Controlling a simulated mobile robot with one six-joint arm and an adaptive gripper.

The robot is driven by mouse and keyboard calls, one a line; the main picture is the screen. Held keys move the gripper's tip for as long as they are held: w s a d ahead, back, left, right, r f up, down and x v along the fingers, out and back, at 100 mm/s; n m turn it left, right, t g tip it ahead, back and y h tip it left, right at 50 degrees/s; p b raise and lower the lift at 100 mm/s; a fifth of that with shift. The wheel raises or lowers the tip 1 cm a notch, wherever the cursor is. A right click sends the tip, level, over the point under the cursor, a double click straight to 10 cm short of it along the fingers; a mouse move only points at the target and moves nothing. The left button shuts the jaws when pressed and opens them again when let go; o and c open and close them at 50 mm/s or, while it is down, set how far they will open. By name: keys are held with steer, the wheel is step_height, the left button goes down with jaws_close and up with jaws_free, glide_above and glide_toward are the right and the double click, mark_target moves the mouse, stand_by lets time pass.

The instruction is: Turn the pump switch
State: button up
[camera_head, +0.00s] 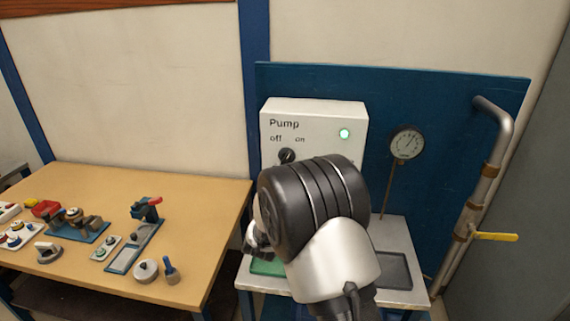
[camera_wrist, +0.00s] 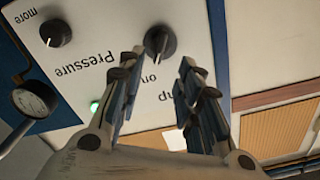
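The pump switch is a black knob (camera_head: 287,155) on the white Pump box (camera_head: 316,111), just below the words "off" and "on". It also shows in the wrist view (camera_wrist: 160,41), with its ridge slanting near the "on" lettering; its exact setting is hard to tell. A green lamp (camera_head: 344,133) glows on the box; it also shows in the wrist view (camera_wrist: 94,107). My gripper (camera_wrist: 162,61) is open and empty. Its fingertips lie either side of the knob's line in the wrist view; contact is not visible. My arm hides the lower box in the head view.
A second black knob (camera_wrist: 55,33) marked "Pressure" sits beside the switch. A round gauge (camera_head: 407,142) and a pipe with a yellow lever (camera_head: 496,236) stand to the right. A wooden table (camera_head: 190,188) with several small devices lies to the left.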

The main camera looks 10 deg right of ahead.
mark_target(286, 160)
steer(key=b+x, duration=0.1)
steer(key=x, duration=0.8)
steer(key=shift+w+d, duration=0.1)
steer(key=shift+w, duration=0.2)
jaws_close()
